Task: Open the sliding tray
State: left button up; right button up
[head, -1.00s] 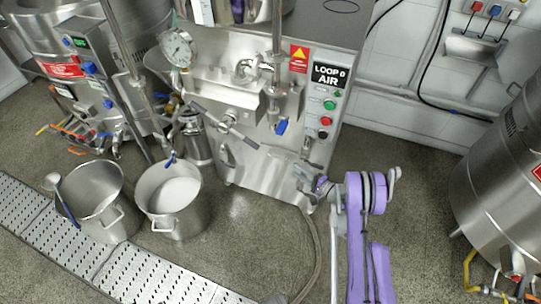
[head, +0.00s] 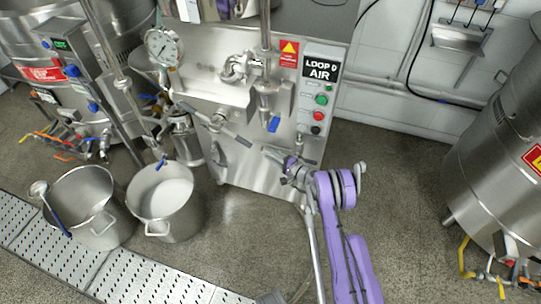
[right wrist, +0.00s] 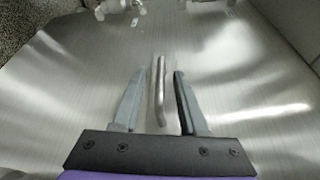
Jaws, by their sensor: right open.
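The colloid mill's steel front panel (head: 232,165) fills the middle of the head view. My right gripper (head: 270,153) is at this panel, below the blue-handled valve. In the right wrist view, a thin steel bar handle (right wrist: 159,95) stands out from a brushed steel face. The fingers of my right gripper (right wrist: 160,72) are open, one on each side of this handle, with a gap on both sides. In the head view the gripper hides the handle, and I cannot make out the tray's edges. My left gripper is not in view.
A steel lever (head: 228,131) sticks out from the mill, left of my right gripper. Two steel pots (head: 175,222) stand on the floor at left, by a perforated drain grate (head: 130,275). A large steel tank (head: 490,170) stands at right. Floor between is mostly clear.

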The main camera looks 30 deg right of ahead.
jog(key=shift+c, duration=0.3)
grip_shut()
dwell(1.2)
